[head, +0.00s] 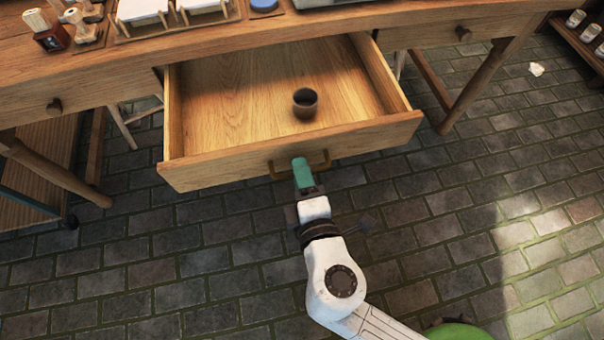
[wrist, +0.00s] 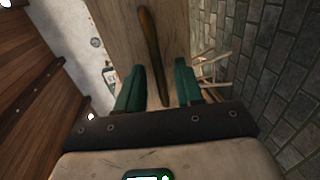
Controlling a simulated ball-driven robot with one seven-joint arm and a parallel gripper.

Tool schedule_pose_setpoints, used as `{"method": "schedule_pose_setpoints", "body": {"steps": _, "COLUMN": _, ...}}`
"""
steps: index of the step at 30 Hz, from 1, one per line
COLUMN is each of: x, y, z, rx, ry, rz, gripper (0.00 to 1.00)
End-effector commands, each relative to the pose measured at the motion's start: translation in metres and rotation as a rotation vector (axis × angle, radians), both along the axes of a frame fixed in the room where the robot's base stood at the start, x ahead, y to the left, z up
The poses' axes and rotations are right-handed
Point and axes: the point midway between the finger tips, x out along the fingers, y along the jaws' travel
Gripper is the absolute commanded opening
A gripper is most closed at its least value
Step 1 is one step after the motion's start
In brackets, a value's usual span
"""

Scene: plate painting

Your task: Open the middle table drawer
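The middle drawer (head: 250,163) is pulled well out from the wooden table (head: 100,75). It holds a small dark cup (head: 305,103). The drawer's curved handle (head: 322,166) is on its front face. My gripper (head: 301,168) with green fingers is at this handle. In the wrist view the handle (wrist: 152,50) runs between the two fingers of my gripper (wrist: 158,88). The fingers stand apart with a gap on each side of the handle, so the gripper is open around it. Contact with the handle cannot be made out.
Bottles (head: 47,32) and a tray with white pieces (head: 175,22) stand on the tabletop. Table legs (head: 485,85) stand on both sides. The brick floor (head: 430,220) in front is mostly clear.

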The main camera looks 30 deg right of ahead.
Motion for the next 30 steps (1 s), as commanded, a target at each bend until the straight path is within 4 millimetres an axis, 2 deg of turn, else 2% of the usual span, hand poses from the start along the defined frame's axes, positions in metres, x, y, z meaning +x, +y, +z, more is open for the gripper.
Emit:
{"method": "schedule_pose_setpoints", "body": {"steps": 8, "x": -0.006, "y": 0.002, "z": 0.002, "rx": 0.000, "ry": 0.000, "rz": 0.001, "gripper": 0.36}}
{"method": "schedule_pose_setpoints", "body": {"steps": 11, "x": -0.018, "y": 0.006, "z": 0.004, "rx": 0.000, "ry": 0.002, "rz": 0.002, "gripper": 0.36}}
{"method": "schedule_pose_setpoints", "body": {"steps": 21, "x": -0.077, "y": 0.025, "z": 0.017, "rx": 0.000, "ry": 0.002, "rz": 0.002, "gripper": 0.36}}
{"method": "schedule_pose_setpoints", "body": {"steps": 24, "x": -0.089, "y": 0.029, "z": 0.020, "rx": 0.000, "ry": 0.002, "rz": 0.002, "gripper": 0.36}}
{"method": "schedule_pose_setpoints", "body": {"steps": 30, "x": -0.100, "y": 0.033, "z": 0.022, "rx": -0.001, "ry": 0.000, "rz": 0.000, "gripper": 0.36}}
